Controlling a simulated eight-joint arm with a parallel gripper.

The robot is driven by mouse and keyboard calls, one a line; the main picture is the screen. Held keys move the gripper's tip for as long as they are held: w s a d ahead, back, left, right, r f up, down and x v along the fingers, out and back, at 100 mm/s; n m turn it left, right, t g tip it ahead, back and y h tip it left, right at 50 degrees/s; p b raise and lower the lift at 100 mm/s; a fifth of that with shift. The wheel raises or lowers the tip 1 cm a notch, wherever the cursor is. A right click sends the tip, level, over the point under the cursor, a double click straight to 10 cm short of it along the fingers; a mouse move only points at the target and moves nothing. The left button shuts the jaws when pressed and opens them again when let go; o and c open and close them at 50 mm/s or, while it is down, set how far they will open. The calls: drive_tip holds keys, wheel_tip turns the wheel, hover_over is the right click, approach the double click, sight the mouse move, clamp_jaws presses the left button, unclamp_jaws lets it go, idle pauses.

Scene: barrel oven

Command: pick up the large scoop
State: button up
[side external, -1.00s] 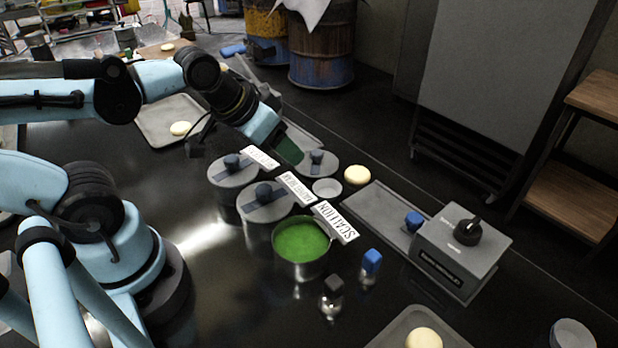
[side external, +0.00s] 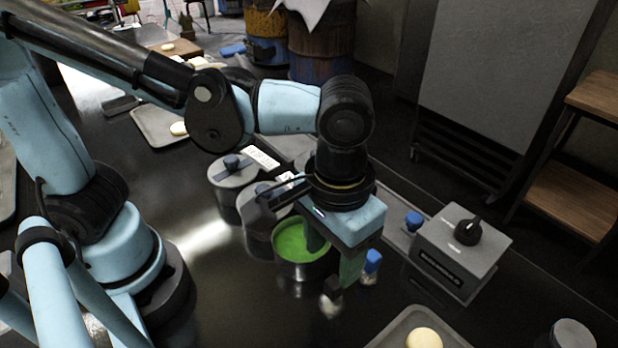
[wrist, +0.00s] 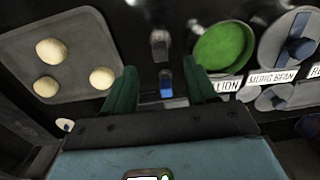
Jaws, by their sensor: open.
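Two small upright tools stand side by side on the dark counter, one grey-black topped (side external: 331,297) and one blue topped (side external: 372,262). I cannot tell surely which is the large scoop; the grey-black one looks slightly bigger. In the wrist view the grey one (wrist: 160,45) is farther out and the blue one (wrist: 165,82) is nearer the wrist. My gripper (side external: 332,262) points down above them, beside the green pot. Its green fingers are open and empty, and both tools lie between the finger lines in the wrist view (wrist: 160,72). In the side view the fingers partly hide both tools.
A pot of green filling (side external: 300,242) stands left of the fingers, with lidded pots (side external: 233,172) behind it. A grey box with a knob (side external: 462,250) is to the right. A tray with dough balls (wrist: 85,25) lies close by.

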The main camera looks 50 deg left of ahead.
sight(334, 282)
wheel_tip(334, 282, down, 5)
drive_tip(key=shift+r, duration=0.1)
drive_tip(key=shift+w+f, duration=0.15)
drive_tip(key=shift+f, duration=1.2)
drive_tip(key=shift+w+f, duration=0.15)
drive_tip(key=shift+f, duration=1.2)
drive_tip(key=c, duration=1)
drive_tip(key=shift+r, duration=0.1)
drive_tip(key=shift+c, duration=0.2)
